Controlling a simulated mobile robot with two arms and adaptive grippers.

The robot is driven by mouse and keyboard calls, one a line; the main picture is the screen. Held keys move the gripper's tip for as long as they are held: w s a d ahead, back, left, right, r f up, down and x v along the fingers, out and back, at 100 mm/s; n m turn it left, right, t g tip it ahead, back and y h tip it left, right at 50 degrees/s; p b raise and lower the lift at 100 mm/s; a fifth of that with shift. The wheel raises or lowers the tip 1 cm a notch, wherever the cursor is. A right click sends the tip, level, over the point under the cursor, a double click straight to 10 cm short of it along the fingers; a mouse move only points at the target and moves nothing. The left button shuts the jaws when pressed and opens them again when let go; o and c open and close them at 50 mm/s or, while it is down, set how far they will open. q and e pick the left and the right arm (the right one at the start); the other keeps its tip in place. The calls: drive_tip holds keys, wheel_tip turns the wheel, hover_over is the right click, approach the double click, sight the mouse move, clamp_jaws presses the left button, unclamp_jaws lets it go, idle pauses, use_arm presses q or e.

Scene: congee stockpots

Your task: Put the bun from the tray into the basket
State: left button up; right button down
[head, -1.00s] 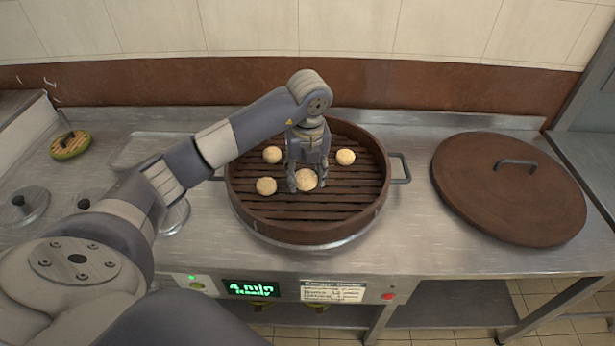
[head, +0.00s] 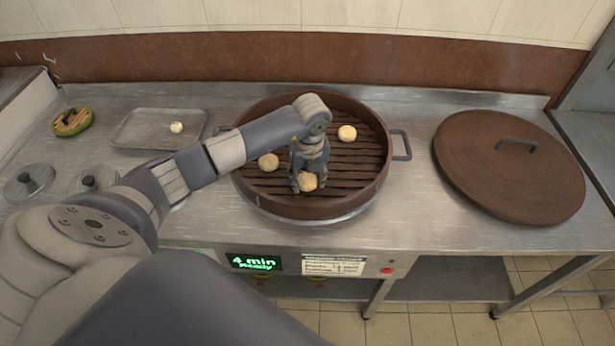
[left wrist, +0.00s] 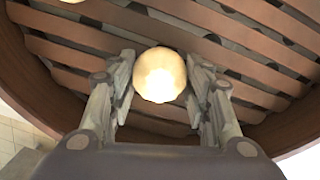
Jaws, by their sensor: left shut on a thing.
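My left gripper (head: 308,183) is shut on a pale round bun (left wrist: 160,75), with one finger on each side of it. This bun also shows in the head view (head: 308,182), over the front part of the round brown steamer basket (head: 330,210). I cannot tell whether it touches the slats. Two other buns lie in the basket, one at the left (head: 268,162) and one at the back right (head: 347,133). A small pale bun (head: 176,127) lies on the metal tray (head: 140,132) at the left. My right gripper is not in view.
The large brown lid (head: 490,175) lies on the steel counter right of the basket. Metal lids (head: 28,182) and a green-and-yellow round item (head: 72,121) are at the left. The basket has side handles (head: 402,145). A lit display (head: 255,263) is on the counter front.

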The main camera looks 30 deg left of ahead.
sight(309, 183)
use_arm(q)
drive_tip(key=shift+f, duration=0.15)
drive_tip(key=o, duration=1)
drive_tip(key=shift+r, duration=0.35)
wheel_tip(309, 183, up, 12)
drive_tip(key=s+d+b, duration=0.1)
drive_tip(key=shift+f, duration=0.2)
